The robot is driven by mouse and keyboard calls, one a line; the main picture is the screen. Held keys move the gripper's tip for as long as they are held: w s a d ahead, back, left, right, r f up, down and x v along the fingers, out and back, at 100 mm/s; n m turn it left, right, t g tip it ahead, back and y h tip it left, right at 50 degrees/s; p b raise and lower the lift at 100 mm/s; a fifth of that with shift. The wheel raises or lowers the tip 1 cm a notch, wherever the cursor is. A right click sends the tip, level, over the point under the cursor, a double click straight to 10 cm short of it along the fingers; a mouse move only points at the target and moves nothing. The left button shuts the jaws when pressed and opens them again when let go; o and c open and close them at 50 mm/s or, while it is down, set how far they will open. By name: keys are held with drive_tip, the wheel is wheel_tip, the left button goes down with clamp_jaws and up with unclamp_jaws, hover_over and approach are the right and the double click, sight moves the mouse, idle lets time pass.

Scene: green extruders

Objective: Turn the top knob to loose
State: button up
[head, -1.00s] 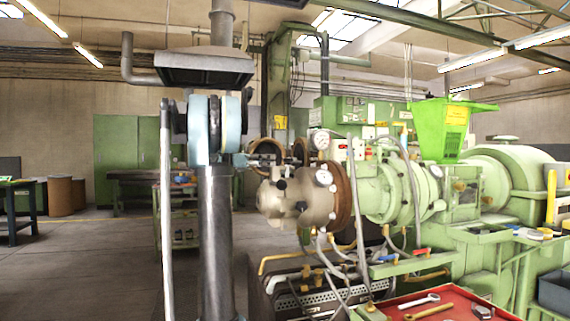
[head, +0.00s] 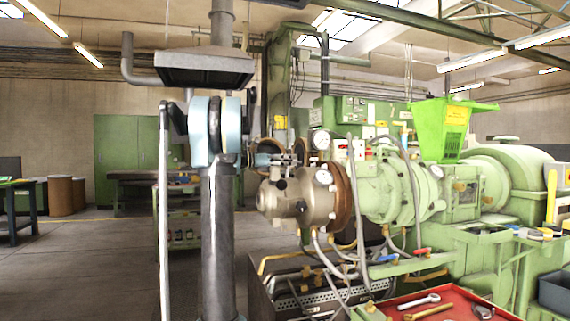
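The extruder head (head: 287,198) is a tan metal cylinder in the middle of the head view. Small dark knobs stick out of it; one (head: 281,184) shows on its near face. The top knob is too small to make out clearly among the parts above the head. My gripper (head: 284,159) seems to be the small dark metal shape just above the head, extending right from my arm. Its fingers are too small to tell open from shut, and I cannot tell whether it touches a knob.
The green extruder barrel (head: 390,190) fills the right side, with gauges, hoses and a green hopper (head: 444,128). A red tray (head: 470,296) with tools stands at the front right. A dark table (head: 20,205) is at far left. The floor at left is clear.

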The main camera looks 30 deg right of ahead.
drive_tip(key=c, duration=0.9)
drive_tip(key=shift+t, duration=0.3)
drive_tip(key=n+t, duration=0.2)
drive_tip(key=t, duration=0.2)
drive_tip(key=n+t, duration=0.3)
drive_tip(key=t, duration=0.1)
drive_tip(key=shift+s+n, duration=0.15)
drive_tip(key=shift+n, duration=0.15)
drive_tip(key=n+t+y, duration=0.2)
drive_tip(key=t, duration=0.1)
drive_tip(key=n+t+y, duration=0.2)
drive_tip(key=n+t, duration=0.1)
drive_tip(key=t, duration=0.1)
drive_tip(key=n+t+y, duration=0.3)
drive_tip(key=shift+d+y, duration=0.1)
drive_tip(key=shift+y, duration=0.3)
drive_tip(key=n+t+y, duration=0.1)
drive_tip(key=n+y, duration=0.1)
drive_tip(key=n+t+y, duration=0.1)
drive_tip(key=n+y, duration=0.1)
drive_tip(key=y, duration=0.1)
drive_tip(key=shift+t, duration=0.4)
drive_tip(key=n+y, duration=0.3)
drive_tip(key=y, duration=0.2)
drive_tip(key=n+y, duration=0.3)
drive_tip(key=y, duration=0.1)
drive_tip(key=shift+y, duration=0.4)
